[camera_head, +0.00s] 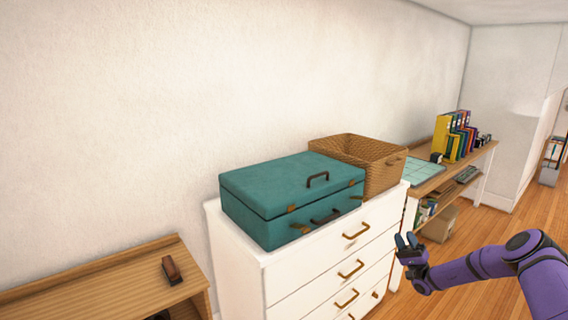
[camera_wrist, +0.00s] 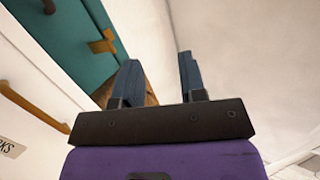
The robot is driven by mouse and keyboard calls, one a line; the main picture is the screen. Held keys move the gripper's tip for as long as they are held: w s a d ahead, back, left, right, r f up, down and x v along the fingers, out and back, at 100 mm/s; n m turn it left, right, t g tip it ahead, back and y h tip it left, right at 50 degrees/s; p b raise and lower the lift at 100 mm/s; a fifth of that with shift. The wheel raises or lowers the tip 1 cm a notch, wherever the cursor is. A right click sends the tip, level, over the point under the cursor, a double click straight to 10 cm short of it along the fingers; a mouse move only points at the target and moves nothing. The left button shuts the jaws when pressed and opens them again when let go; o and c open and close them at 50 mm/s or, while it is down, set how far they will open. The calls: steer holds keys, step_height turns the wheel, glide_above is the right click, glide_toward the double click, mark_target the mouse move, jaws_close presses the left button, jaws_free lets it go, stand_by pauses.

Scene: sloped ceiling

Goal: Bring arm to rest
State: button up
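My gripper (camera_head: 406,243) is at the lower right of the head view, on my purple arm, in front of the right part of the white dresser. In the wrist view its two dark blue fingers (camera_wrist: 158,80) stand apart with nothing between them. The teal suitcase (camera_head: 290,190) lies shut on top of the white dresser (camera_head: 245,262). The suitcase also shows at the upper left of the wrist view, with a brass latch (camera_wrist: 103,42). My gripper appears clear of the suitcase and the dresser.
A wicker basket (camera_head: 372,160) stands behind the suitcase on the dresser. A low wooden cabinet (camera_head: 90,270) with a small brown object (camera_head: 172,270) is at the left. A desk (camera_head: 462,163) with colourful binders (camera_head: 455,135) is at the far right. Wooden floor (camera_head: 470,235) lies open at the right.

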steer(key=a+r+n+g+y, duration=0.2)
steer(key=a+r+n+g, duration=0.45)
steer(key=r+g, duration=0.35)
steer(key=s+a+r+n+g+h, duration=0.3)
steer(key=s+a+r+g+h, duration=0.85)
steer(key=s+a+r, duration=0.4)
steer(key=s+d+r+m+t+h, duration=0.1)
steer(key=s+r+h, duration=0.35)
steer(key=s, duration=0.35)
steer(key=s+d+r+t+h, duration=0.1)
steer(key=s+r+t+h, duration=0.15)
steer(key=s+r, duration=0.45)
steer(key=s+d+r+m+t+h, duration=0.1)
steer(key=s+d+t+h, duration=0.2)
steer(key=s, duration=0.7)
steer(key=s+d+m+t+h, duration=0.1)
steer(key=s+d+t+h, duration=0.2)
steer(key=s, duration=0.6)
steer(key=shift+s+d+r+h, duration=0.35)
steer(key=shift+d+r, duration=0.05)
steer(key=shift+d, duration=0.55)
steer(key=shift+o, duration=0.2)
